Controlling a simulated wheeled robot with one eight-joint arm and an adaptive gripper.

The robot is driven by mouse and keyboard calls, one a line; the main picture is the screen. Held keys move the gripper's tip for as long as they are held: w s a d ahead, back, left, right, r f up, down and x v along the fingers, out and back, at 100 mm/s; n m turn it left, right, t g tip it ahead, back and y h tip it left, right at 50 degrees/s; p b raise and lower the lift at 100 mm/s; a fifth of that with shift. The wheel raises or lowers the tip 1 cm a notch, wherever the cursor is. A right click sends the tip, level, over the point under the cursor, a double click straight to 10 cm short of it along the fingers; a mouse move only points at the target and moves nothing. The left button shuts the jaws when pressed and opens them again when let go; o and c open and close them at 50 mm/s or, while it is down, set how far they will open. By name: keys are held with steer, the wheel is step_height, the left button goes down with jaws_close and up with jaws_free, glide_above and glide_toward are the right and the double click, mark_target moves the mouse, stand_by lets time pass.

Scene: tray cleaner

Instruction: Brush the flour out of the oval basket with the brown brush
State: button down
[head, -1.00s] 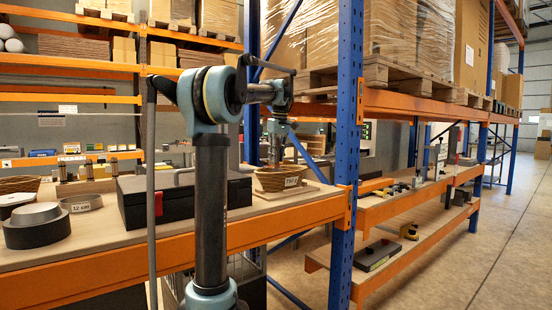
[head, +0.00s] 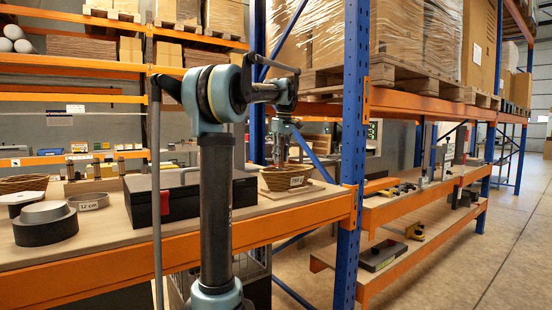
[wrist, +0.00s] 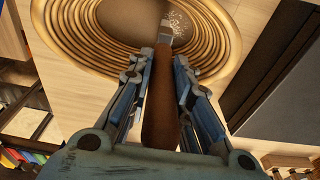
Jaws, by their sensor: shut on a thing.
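The oval basket (wrist: 70,50), woven in tan rings, fills the top of the wrist view. My gripper (wrist: 163,60) is shut on the brown handle of the brush (wrist: 160,105). The brush reaches into the basket's outline, its head close to the flour; I cannot tell whether it touches. In the head view my gripper (head: 281,143) is above the basket, and the brush is hard to make out.
A black toolbox (head: 182,200) stands left of the basket and shows as a dark block (wrist: 285,75) at the right of the wrist view. Round grey tins (head: 46,226) and another basket (head: 20,184) are farther left. A blue upright (head: 352,150) stands right of the basket.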

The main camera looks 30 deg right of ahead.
steer(key=shift+w+d+f, duration=0.1)
steer(key=shift+w+d, duration=0.05)
steer(key=shift+d, duration=2.1)
stand_by(0.4)
steer(key=shift+a, duration=1.6)
steer(key=shift+s+a, duration=0.15)
steer(key=shift+a, duration=0.65)
steer(key=shift+s+a, duration=0.1)
steer(key=shift+a, duration=0.7)
